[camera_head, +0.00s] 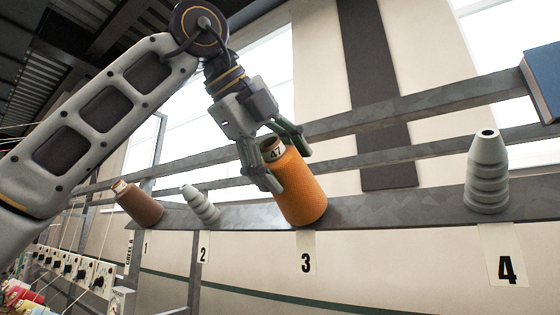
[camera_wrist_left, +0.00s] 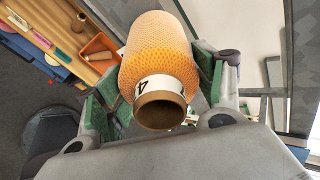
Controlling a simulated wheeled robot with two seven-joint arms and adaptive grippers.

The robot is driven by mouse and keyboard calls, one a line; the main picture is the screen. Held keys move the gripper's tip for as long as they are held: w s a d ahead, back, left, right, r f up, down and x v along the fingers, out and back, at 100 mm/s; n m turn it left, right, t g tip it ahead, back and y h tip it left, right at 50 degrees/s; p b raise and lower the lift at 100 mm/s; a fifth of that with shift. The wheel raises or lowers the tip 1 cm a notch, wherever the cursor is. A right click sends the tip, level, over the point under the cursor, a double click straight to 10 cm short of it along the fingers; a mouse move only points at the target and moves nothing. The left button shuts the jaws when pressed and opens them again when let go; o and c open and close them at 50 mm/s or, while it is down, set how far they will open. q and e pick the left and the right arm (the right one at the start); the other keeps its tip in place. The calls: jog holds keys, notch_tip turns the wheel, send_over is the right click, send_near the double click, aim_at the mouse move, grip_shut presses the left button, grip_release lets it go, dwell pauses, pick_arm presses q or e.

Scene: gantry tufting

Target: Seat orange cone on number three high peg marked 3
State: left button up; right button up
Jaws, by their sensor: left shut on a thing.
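The orange cone (camera_head: 302,195), a yarn cone with a white band reading 47 at its narrow top, is between the fingers of my left gripper (camera_head: 287,166). In the head view its wide base overlaps the grey rail above the label 3 (camera_head: 306,253). The peg at 3 is hidden behind or inside the cone, and I cannot tell whether the base touches the rail. In the left wrist view the orange cone (camera_wrist_left: 158,48) shows its open tube end toward the camera, with green-padded fingers on both sides. My right gripper is not in view.
A brown cone (camera_head: 139,204) is at label 1, a grey ribbed cone (camera_head: 201,204) at label 2 and another grey one (camera_head: 487,175) at label 4. Rails run behind. A blue box (camera_head: 543,82) is at upper right. The wrist view shows an orange tray (camera_wrist_left: 99,47).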

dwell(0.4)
pick_arm(q)
jog(key=o, duration=1.5)
jog(key=shift+a+r, duration=0.1)
jog(key=v, duration=1.2)
